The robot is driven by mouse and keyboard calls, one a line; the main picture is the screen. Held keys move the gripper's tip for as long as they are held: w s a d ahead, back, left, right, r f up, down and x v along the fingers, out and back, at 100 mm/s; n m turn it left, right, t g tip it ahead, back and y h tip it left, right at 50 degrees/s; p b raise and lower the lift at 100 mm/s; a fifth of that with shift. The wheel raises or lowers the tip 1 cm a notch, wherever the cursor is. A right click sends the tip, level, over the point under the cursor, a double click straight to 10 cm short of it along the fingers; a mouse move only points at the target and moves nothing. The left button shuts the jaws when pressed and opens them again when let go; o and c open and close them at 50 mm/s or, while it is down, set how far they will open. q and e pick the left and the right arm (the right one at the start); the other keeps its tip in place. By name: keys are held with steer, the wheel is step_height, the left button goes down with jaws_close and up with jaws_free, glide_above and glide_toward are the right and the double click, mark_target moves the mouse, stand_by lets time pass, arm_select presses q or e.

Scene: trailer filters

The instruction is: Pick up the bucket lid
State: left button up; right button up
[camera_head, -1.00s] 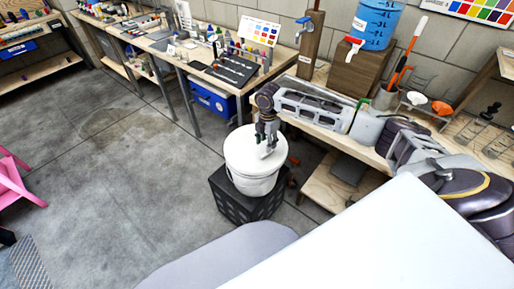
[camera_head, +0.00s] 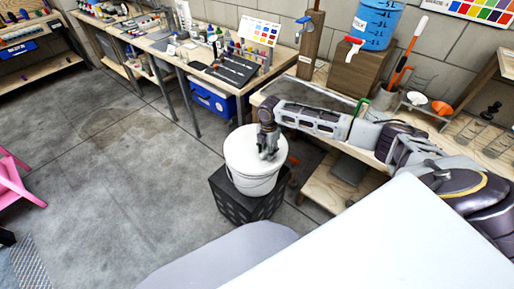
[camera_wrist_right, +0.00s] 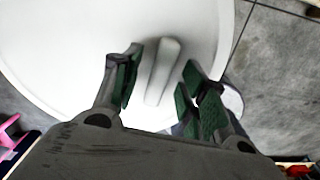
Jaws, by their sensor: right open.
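The white bucket (camera_head: 255,184) stands upright on a black crate (camera_head: 243,208), with its round white lid (camera_head: 240,146) on top. My right gripper (camera_head: 268,155) points down over the right part of the lid. In the right wrist view the lid (camera_wrist_right: 60,50) fills the upper left, with a raised white bar handle (camera_wrist_right: 163,72). My right gripper (camera_wrist_right: 160,90) is open, its green-padded fingers on either side of the handle, with gaps visible. Whether the fingertips touch the lid is hard to tell. My left gripper is not seen.
A workbench (camera_head: 335,138) runs behind the bucket, with a blue water container (camera_head: 375,25) on a wooden block. A blue bin (camera_head: 212,100) sits under the farther bench. The concrete floor (camera_head: 120,180) left of the crate is clear.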

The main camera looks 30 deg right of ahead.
jaws_close()
stand_by(0.4)
steer(key=shift+r, duration=0.1)
step_height(320, 180, up, 10)
steer(key=shift+p, duration=0.3)
stand_by(0.4)
stand_by(0.4)
